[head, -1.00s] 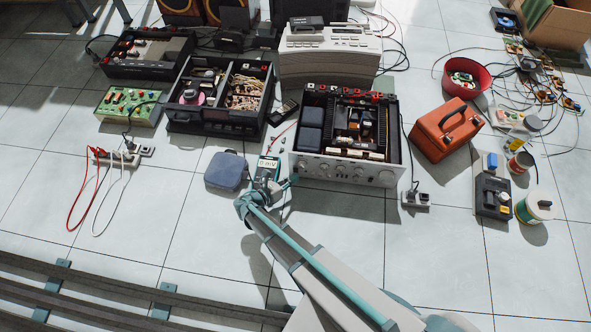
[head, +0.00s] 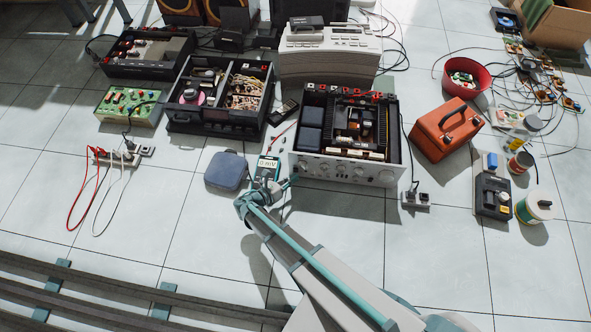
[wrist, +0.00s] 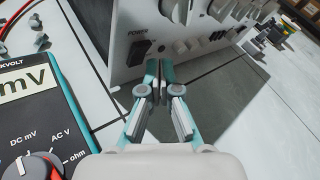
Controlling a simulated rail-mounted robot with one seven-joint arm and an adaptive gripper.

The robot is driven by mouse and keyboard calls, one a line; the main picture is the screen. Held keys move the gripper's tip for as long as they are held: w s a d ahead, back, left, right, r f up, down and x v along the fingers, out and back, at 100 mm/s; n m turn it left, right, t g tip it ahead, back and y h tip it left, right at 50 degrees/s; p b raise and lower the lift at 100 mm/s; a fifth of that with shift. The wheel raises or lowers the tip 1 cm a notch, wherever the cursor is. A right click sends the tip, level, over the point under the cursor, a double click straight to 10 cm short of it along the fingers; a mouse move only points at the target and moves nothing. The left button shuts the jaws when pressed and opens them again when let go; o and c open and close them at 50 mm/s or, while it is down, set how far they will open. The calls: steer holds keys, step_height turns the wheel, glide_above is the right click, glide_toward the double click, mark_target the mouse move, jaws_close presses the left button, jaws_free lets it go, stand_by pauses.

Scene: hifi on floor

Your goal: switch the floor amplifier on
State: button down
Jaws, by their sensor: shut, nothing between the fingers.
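The floor amplifier (head: 346,172) stands on the tiles with its top open and its silver front panel facing me. In the wrist view the panel (wrist: 122,20) carries a black rocker switch (wrist: 138,54) beside the word POWER, with knobs and small buttons to its right. I cannot tell the rocker's position. My gripper (wrist: 159,66) is shut and empty. Its fingertips are close in front of the panel's lower left part, just right of the rocker in the picture. I cannot tell whether they touch the panel. In the head view my gripper (head: 291,182) is at the panel's left end.
A multimeter (head: 266,168) lies just left of my gripper and also shows in the wrist view (wrist: 40,120). A blue pouch (head: 226,171) lies farther left. An orange toolbox (head: 447,130) and a power strip (head: 416,199) are on the right. The front floor is mostly clear.

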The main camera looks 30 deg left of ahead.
steer(key=shift+w+r, duration=0.1)
steer(key=shift+w+a+p, duration=0.15)
steer(key=shift+w+p, duration=0.1)
steer(key=shift+p, duration=0.4)
steer(key=shift+w+a+p, duration=0.15)
steer(key=shift+w+p, duration=0.15)
stand_by(0.4)
steer(key=shift+s, duration=0.2)
steer(key=shift+s+d+p, duration=0.3)
steer(key=shift+s+d, duration=0.05)
steer(key=shift+s, duration=0.15)
stand_by(0.4)
steer(key=shift+s+d+f+p, duration=0.2)
steer(key=shift+s+d, duration=0.1)
steer(key=shift+s, duration=0.45)
steer(key=shift+s+d+f+p, duration=0.15)
steer(key=shift+s+d, duration=0.2)
steer(key=shift+s, duration=0.4)
steer(key=shift+s+d+f+p, duration=0.1)
steer(key=shift+s+d+p, duration=0.15)
steer(key=shift+s, duration=0.5)
steer(key=shift+d, duration=0.1)
